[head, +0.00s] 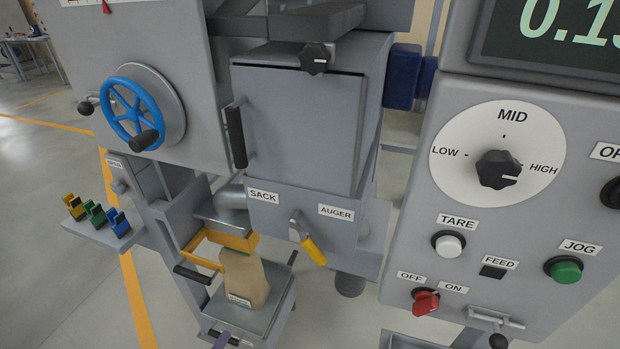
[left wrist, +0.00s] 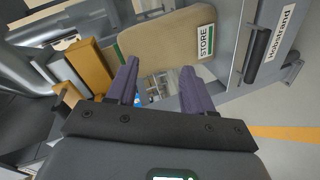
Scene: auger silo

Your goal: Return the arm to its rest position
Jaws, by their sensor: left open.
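The left wrist view shows the sack (left wrist: 165,45) beyond the fingers, with a STORE label. I cannot tell the exact gap between fingers and sack. My right gripper is in neither view.
A yellow clamp frame (head: 232,241) surrounds the sack's top, with a black handle (head: 192,274) at its left. A yellow-handled auger lever (head: 313,249) hangs to the right. Coloured clips (head: 97,215) sit on a left shelf. A control panel (head: 400,250) fills the right. Open floor lies lower left.

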